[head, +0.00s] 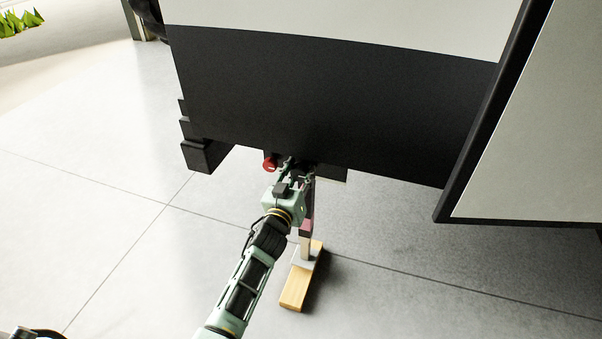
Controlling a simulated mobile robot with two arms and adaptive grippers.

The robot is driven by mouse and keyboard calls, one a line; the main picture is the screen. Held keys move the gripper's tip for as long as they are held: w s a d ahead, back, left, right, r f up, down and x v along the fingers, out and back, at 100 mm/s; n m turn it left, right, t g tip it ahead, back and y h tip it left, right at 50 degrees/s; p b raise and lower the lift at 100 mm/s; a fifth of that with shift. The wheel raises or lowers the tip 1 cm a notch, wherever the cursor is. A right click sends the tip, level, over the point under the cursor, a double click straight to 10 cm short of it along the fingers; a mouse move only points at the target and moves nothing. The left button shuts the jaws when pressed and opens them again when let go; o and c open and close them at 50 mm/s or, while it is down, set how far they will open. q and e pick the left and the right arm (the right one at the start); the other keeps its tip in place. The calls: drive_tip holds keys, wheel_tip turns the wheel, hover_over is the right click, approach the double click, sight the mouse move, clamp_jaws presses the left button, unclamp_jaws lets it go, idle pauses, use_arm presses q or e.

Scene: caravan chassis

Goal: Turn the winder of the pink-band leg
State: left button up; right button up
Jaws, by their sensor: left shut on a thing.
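The leg with the pink band (306,227) stands upright under the dark lower edge of the caravan, its foot on a wooden block. My left gripper (296,168) is at the top of this leg, just under the caravan edge, and is shut on the winder. A red knob (270,163) shows just left of the fingertips and appears to belong to the winder. The gripper and wrist hide most of the winder and part of the leg's upper end. My right gripper is not in view.
The caravan's dark skirt (330,100) hangs right above and behind the gripper. A black stepped part (205,150) juts down at its left corner. The wooden block (296,289) lies on the tiled floor. Floor at left and front right is clear.

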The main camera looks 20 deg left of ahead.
use_arm(q)
drive_tip(key=shift+d+m, duration=0.15)
drive_tip(key=shift+m, duration=0.15)
drive_tip(key=m, duration=0.2)
drive_tip(key=shift+m, duration=0.4)
drive_tip(key=m, duration=0.3)
drive_tip(key=shift+f+m, duration=0.2)
drive_tip(key=shift+m, duration=0.1)
drive_tip(key=m, duration=0.4)
drive_tip(key=shift+f+b, duration=0.1)
drive_tip(key=shift+b, duration=0.2)
drive_tip(key=shift+s+f+m, duration=0.1)
drive_tip(key=shift+m, duration=1.2)
drive_tip(key=shift+f, duration=0.1)
drive_tip(key=o, duration=1.1)
drive_tip(key=shift+d, duration=0.1)
drive_tip(key=shift+r, duration=0.2)
